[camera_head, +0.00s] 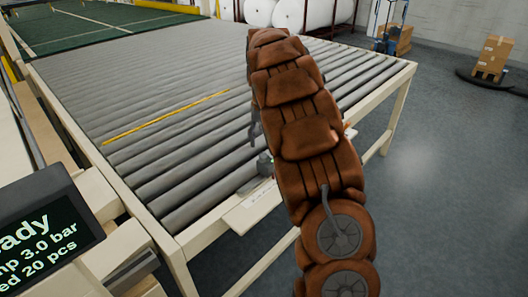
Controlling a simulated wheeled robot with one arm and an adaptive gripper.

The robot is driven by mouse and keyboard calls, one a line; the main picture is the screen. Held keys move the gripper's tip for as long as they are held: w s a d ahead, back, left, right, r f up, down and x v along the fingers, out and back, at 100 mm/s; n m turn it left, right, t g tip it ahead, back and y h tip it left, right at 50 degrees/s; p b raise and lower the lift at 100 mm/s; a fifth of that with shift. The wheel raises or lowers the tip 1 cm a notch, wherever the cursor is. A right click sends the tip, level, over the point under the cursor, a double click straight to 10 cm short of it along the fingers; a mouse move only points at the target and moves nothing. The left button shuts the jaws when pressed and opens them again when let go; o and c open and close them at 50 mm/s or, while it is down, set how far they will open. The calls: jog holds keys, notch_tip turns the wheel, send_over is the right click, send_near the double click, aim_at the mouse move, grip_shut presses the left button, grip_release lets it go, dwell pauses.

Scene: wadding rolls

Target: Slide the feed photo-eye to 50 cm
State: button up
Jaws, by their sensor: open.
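A pale rail (250,205) with small markings, too small to read, runs along the near end of the roller table. A small grey fitting (265,163), which looks like the photo-eye, stands at this rail just left of my brown-covered arm. My arm reaches up from the lower right and crosses in front of the rail. A dark grey piece that looks like part of my gripper (254,130) shows at the arm's left edge, above the fitting. The rest of the gripper is hidden behind the arm. I cannot tell whether it touches the fitting.
The grey roller table (150,85) fills the left and middle, with a yellow strip (165,117) across it. A dark display (38,232) stands at lower left. White rolls (310,12) lie at the back. Cardboard boxes (492,57) stand far right. The right floor is clear.

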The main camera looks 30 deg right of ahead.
aim_at(264, 155)
jog(key=shift+f+p, duration=0.8)
jog(key=shift+f, duration=2)
jog(key=shift+c, duration=0.2)
grip_shut()
